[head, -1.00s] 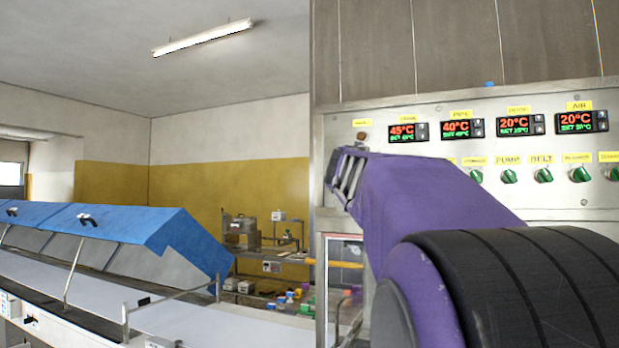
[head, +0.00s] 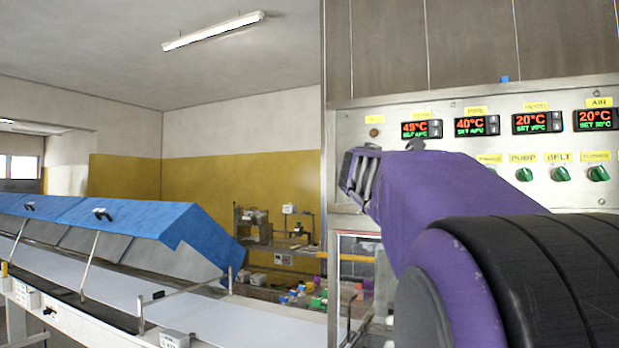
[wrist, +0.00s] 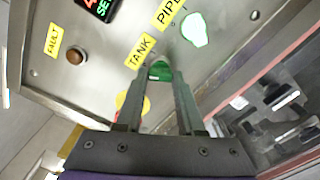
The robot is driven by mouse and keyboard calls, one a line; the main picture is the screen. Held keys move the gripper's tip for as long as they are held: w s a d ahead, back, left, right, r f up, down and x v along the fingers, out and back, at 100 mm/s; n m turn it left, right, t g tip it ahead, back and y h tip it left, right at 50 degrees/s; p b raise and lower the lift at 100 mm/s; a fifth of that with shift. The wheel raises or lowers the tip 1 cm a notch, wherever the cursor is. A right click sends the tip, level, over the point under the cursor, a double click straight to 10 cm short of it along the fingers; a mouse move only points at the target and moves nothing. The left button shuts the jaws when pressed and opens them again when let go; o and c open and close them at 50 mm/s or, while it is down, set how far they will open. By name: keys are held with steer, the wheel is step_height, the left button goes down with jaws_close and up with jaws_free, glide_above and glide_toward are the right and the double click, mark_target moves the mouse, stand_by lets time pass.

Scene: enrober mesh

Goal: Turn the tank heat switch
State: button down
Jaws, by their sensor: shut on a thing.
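The tank heat switch is a green knob (wrist: 160,68) under the yellow TANK label (wrist: 140,52) on the steel control panel. In the wrist view my gripper (wrist: 160,75) has its two dark fingers on either side of this knob and is shut on it. The fingers hide the knob's edges, so its exact turn angle is hard to tell. In the head view my purple arm hides the tank switch, and only a small dark piece shows above the arm.
A brightly lit green switch (wrist: 194,30) sits beside it under the PIPE label. A brown round lamp (wrist: 75,56) is by the FAULT label. More green knobs (head: 560,174) line the panel below the red-and-green displays (head: 477,125). A blue-covered conveyor (head: 130,222) stands at left.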

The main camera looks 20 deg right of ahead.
steer(key=c, duration=0.5)
jaws_free()
